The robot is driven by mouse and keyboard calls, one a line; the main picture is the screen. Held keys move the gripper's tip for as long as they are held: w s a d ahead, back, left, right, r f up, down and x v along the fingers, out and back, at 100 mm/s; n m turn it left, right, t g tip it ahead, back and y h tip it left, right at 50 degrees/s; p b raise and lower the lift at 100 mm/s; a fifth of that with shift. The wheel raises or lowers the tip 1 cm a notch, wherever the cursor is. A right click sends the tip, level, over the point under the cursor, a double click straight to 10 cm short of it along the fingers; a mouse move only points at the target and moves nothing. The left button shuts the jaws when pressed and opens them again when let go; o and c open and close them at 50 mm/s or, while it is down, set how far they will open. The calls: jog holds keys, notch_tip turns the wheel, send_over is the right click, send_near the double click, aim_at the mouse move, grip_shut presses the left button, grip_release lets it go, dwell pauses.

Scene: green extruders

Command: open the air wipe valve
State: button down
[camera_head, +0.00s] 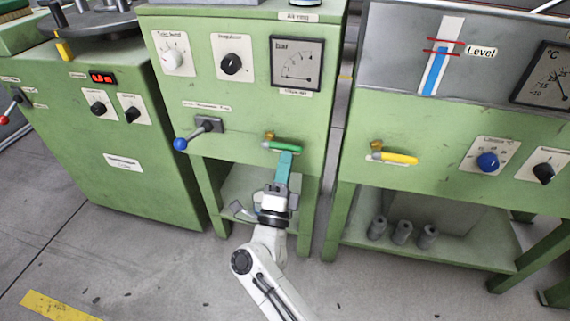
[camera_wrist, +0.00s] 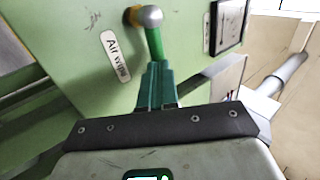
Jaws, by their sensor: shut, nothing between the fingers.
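The air wipe valve has a green lever handle (camera_head: 287,147) on the front of the middle green cabinet, with a brass fitting at its left end. The lever lies roughly level, pointing right. In the wrist view the green handle (camera_wrist: 154,44) shows beside the "Air wipe" label (camera_wrist: 115,55). My gripper (camera_head: 285,154) has teal fingers, shut and empty, with the tips just below the lever in the head view. In the wrist view the fingertips (camera_wrist: 156,66) are close to the handle and overlap part of it. I cannot tell whether they touch it.
A blue-knobbed lever (camera_head: 196,134) sits to the left on the same cabinet. A yellow-handled valve (camera_head: 394,157) is on the right cabinet, beyond a narrow gap. A gauge (camera_head: 297,63) and dials are above. Grey cylinders (camera_head: 402,232) stand on the right lower shelf.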

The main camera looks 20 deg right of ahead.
aim_at(287, 149)
jog(key=shift+r+n+t+y+p, duration=0.2)
jog(key=shift+n+t+y+p, duration=0.15)
jog(key=shift+n+p, duration=0.25)
jog(key=shift+s+r+n+y+p, duration=0.1)
jog(key=shift+r+n+y+p, duration=0.2)
jog(key=shift+n+p, duration=0.3)
notch_tip(287, 149, up, 4)
jog(key=n+t+y+p, duration=0.1)
jog(key=n+y+p, duration=0.2)
jog(key=n+p, duration=0.2)
jog(key=n+t+y+p, duration=0.1)
jog(key=n+y+p, duration=0.3)
jog(key=p, duration=0.1)
jog(key=shift+d+f+n, duration=0.15)
jog(key=shift+f+n, duration=0.05)
jog(key=shift+n, duration=0.2)
jog(key=n+g+y+p, duration=0.1)
jog(key=n+p, duration=0.2)
jog(key=p, duration=0.2)
jog(key=w+a+r+n+g+y+p, duration=0.1)
jog(key=n+y+p, duration=0.1)
jog(key=p, duration=0.3)
jog(key=a+r+n+g+y+p, duration=0.1)
jog(key=n+y+p, duration=0.1)
jog(key=n+p, duration=0.3)
jog(key=shift+w+r, duration=0.1)
jog(key=shift+w, duration=0.1)
